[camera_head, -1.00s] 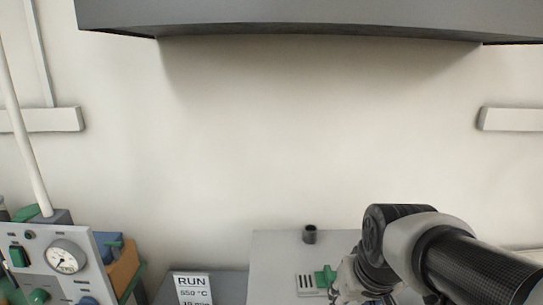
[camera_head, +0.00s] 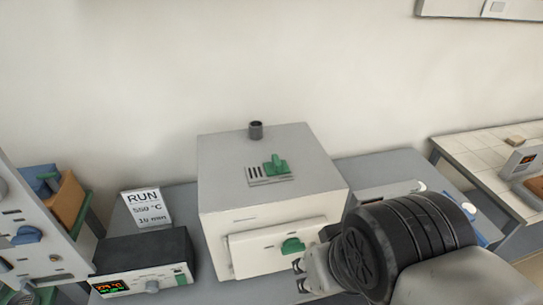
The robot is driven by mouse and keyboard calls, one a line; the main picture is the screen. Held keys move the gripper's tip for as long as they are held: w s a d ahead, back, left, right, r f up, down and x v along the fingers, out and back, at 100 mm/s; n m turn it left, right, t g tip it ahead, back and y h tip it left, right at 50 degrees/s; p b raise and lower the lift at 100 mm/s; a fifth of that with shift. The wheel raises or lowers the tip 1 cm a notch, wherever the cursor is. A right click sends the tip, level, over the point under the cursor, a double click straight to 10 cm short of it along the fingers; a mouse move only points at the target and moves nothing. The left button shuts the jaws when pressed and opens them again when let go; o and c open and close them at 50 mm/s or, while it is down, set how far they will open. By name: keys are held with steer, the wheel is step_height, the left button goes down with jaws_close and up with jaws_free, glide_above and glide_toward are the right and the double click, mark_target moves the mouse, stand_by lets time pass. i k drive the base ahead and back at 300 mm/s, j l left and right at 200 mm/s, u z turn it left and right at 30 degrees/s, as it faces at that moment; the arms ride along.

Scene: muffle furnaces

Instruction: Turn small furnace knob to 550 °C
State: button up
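The small furnace (camera_head: 265,214) is a pale box with a grey top, standing on the grey bench. Its front door has a green handle (camera_head: 293,245), and another green handle (camera_head: 276,164) sits on a vented plate on top. A dark control box (camera_head: 145,262) stands left of the furnace. Its display (camera_head: 112,287) shows orange digits, seemingly 274 °C, above green ones too small to read. A grey knob (camera_head: 152,287) is on its front panel. My gripper (camera_head: 298,275) is in front of the furnace door, right of the knob and apart from it. Its fingertips are spread and empty.
A card (camera_head: 147,208) reading RUN, 550 °C, 10 min stands behind the control box. A tall grey panel (camera_head: 30,240) with a blue knob is at the far left, near an orange-brown box (camera_head: 70,201). A tiled table (camera_head: 490,165) is at the right.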

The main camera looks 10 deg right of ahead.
mark_target(152, 287)
steer(key=u, duration=1.35)
